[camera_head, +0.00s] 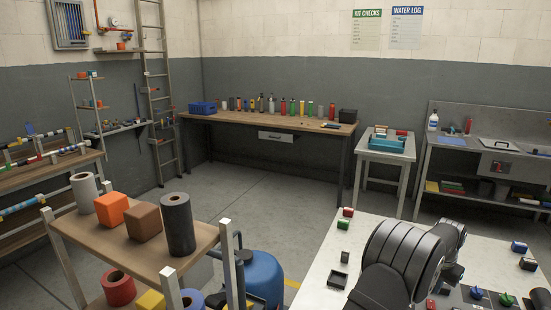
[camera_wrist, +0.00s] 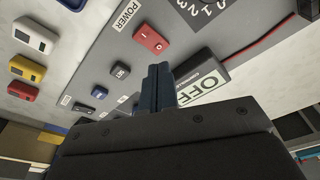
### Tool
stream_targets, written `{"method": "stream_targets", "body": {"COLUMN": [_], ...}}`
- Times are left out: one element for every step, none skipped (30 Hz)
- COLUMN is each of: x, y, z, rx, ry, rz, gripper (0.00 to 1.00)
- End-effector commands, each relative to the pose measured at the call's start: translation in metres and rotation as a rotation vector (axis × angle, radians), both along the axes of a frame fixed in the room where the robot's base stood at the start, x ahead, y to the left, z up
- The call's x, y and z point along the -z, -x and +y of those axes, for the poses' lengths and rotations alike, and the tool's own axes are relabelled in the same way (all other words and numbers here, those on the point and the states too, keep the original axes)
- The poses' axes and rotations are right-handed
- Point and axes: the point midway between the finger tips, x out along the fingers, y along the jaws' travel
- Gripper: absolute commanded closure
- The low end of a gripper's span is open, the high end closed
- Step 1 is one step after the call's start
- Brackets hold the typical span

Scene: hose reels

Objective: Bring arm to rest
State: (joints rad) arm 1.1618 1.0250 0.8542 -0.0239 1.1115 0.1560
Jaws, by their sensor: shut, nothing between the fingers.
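My arm shows in the head view at the lower right, dark and bent over the white bench (camera_head: 313,285). My gripper (camera_wrist: 160,75) shows in the wrist view with its two dark fingers together and nothing between them. It points at a grey panel (camera_wrist: 95,65) with a POWER label and an OFF label. A red switch (camera_wrist: 150,38) lies just beyond the fingertips, to their upper left. Whether the fingers touch the panel cannot be told. In the head view my arm hides part of the bench, and the fingertips are not clear.
White, yellow (camera_wrist: 27,68) and red (camera_wrist: 22,90) boxes sit beside the panel. Blue (camera_head: 477,293) and green (camera_head: 507,299) knobs stand right of my arm. A wooden-topped cart (camera_head: 150,250) stands at left; open floor lies behind.

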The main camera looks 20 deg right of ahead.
Motion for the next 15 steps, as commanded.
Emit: {"method": "stream_targets", "body": {"x": [-0.012, -0.017, -0.025, -0.031, -0.038, -0.046, -0.052, -0.058, -0.066, -0.071, -0.077, -0.085, -0.090, -0.096, -0.103], "y": [0.000, 0.000, 0.000, 0.000, 0.000, 0.000, -0.001, -0.002, -0.003, -0.004, -0.004, -0.005, -0.006, -0.006, -0.007], "z": [0.000, -0.001, 0.000, 0.000, 0.000, -0.001, 0.001, 0.002, 0.004, 0.005, 0.007, 0.008, 0.009, 0.011, 0.013], "rx": [0.000, 0.000, 0.000, 0.000, 0.000, 0.000, -0.008, -0.021, -0.035, -0.047, -0.059, -0.074, -0.084, -0.096, -0.110], "ry": [0.004, 0.003, 0.001, 0.002, 0.001, 0.002, 0.006, 0.015, 0.026, 0.032, 0.041, 0.051, 0.059, 0.067, 0.076], "rz": [-0.002, -0.002, 0.000, -0.001, 0.000, -0.001, 0.000, 0.000, 0.000, 0.000, 0.001, 0.000, 0.001, 0.001, 0.001], "gripper": [1.00, 1.00, 1.00, 1.00, 1.00, 1.00, 1.00, 1.00, 1.00, 1.00, 1.00, 1.00, 1.00, 1.00, 1.00]}}
